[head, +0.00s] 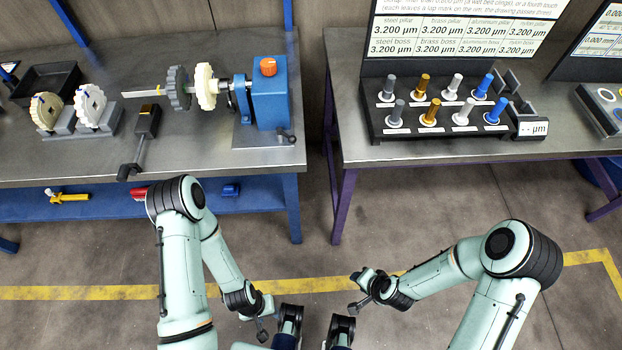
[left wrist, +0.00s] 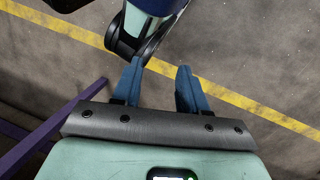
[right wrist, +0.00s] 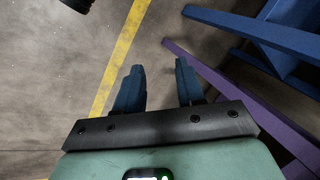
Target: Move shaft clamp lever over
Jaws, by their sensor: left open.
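In the head view, a blue housing (head: 270,100) with an orange knob (head: 268,67) stands on the left bench. In the left wrist view, my left gripper (left wrist: 158,66) is open and empty. In the right wrist view, my right gripper (right wrist: 158,68) is open and empty. Both are away from the benches.
A right bench (head: 350,130) holds a black rack (head: 376,125) of pillars and bosses. A floor gap separates the benches.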

